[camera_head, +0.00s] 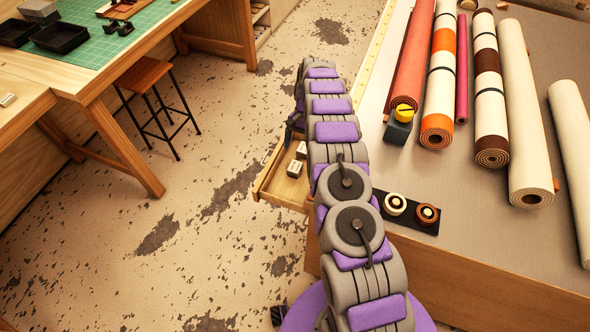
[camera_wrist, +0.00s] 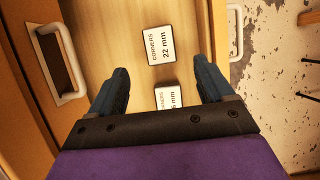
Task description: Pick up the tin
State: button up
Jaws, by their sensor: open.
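Two small white tins with dark sides lie in an open wooden drawer (camera_head: 267,188). In the wrist view the farther tin (camera_wrist: 161,45) reads "CORNERS 22 mm" and is fully visible. The nearer tin (camera_wrist: 167,97) reads "6 mm" in part, its lower portion hidden by my gripper's palm. The pair also shows in the head view, left of my arm. My gripper (camera_wrist: 160,66) is open and empty, with its blue fingers spread to either side over the drawer. The nearer tin shows between the fingers; how high they are above it is hard to tell.
White handles stand at the left (camera_wrist: 62,62) and right (camera_wrist: 237,32) of the drawer in the wrist view. The worktable (camera_head: 470,225) beside my arm carries several rolls and a dark tray (camera_head: 425,226). A stool (camera_head: 145,75) stands left; floor between is clear.

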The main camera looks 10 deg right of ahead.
aim_at(295, 166)
jog(key=b+x, duration=0.1)
jog(key=x, duration=0.7)
jog(key=shift+f, duration=0.1)
jog(key=c, duration=1.2)
